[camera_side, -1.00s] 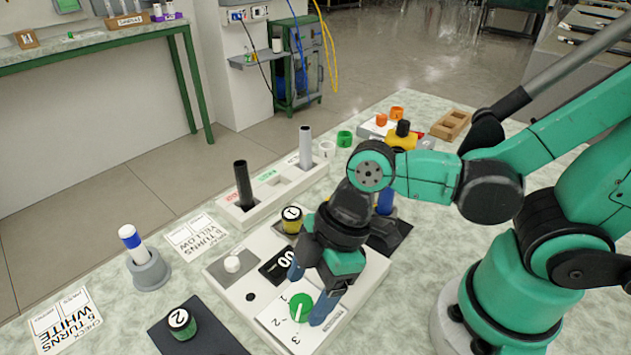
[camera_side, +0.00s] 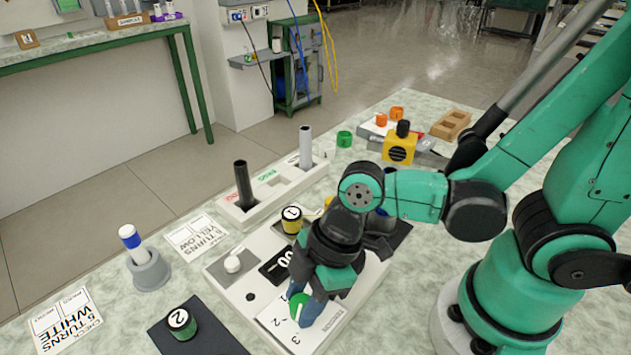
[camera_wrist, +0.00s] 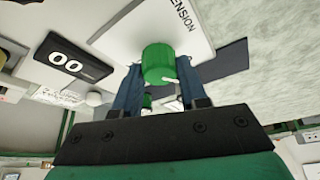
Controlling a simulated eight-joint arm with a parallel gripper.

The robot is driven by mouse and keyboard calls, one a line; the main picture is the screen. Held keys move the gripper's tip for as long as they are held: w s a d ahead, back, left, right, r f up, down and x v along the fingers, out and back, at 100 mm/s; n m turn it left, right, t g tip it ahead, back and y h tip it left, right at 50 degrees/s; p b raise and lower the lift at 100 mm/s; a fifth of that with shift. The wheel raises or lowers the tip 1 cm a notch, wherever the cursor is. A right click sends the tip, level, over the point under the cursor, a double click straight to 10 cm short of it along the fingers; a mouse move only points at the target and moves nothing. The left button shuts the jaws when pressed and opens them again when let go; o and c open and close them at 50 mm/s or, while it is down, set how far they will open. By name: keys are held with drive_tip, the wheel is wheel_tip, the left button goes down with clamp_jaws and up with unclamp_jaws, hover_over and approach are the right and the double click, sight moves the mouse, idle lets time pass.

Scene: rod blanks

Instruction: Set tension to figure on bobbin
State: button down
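The green tension knob (camera_side: 299,306) with a white pointer line sits on a white plate marked 1, 2, 3 (camera_side: 283,325). My gripper (camera_side: 304,302) points down at it, with blue fingers on either side. In the wrist view the green knob (camera_wrist: 158,63) fills the space between the fingertips, which appear to touch its sides. The pointer is partly hidden, and its exact setting is hard to read. A yellow bobbin with figure 1 (camera_side: 291,221) stands at the back of the winder (camera_side: 235,287). A green bobbin with figure 2 (camera_side: 181,322) stands on a dark mat (camera_side: 213,335).
The winder has a counter reading 00 (camera_side: 276,266) and a white knob (camera_side: 233,264). A rack with a black rod (camera_side: 243,185) and a grey rod (camera_side: 305,147) stands behind. A blue-and-white rod (camera_side: 131,238) stands in a grey holder at left. Printed cards lie nearby.

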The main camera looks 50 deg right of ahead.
drive_tip(key=shift+m, duration=0.4)
drive_tip(key=m+t, duration=0.1)
drive_tip(key=m, duration=0.1)
drive_tip(key=m+t+h, duration=0.1)
drive_tip(key=m, duration=0.2)
drive_tip(key=shift+a, duration=0.1)
drive_tip(key=m+h, duration=0.1)
drive_tip(key=m, duration=0.2)
drive_tip(key=m+h, duration=0.1)
drive_tip(key=m, duration=0.2)
drive_tip(key=shift+t, duration=0.4)
drive_tip(key=m+h, duration=0.1)
drive_tip(key=m, duration=0.2)
drive_tip(key=m+h, duration=0.2)
drive_tip(key=m, duration=0.1)
drive_tip(key=shift+a, duration=0.15)
drive_tip(key=m+g, duration=0.1)
drive_tip(key=m, duration=0.2)
drive_tip(key=m+h, duration=0.1)
drive_tip(key=m, duration=0.1)
drive_tip(key=shift+m+g, duration=0.4)
drive_tip(key=shift+h, duration=0.3)
drive_tip(key=shift+c, duration=2.4)
unclamp_jaws()
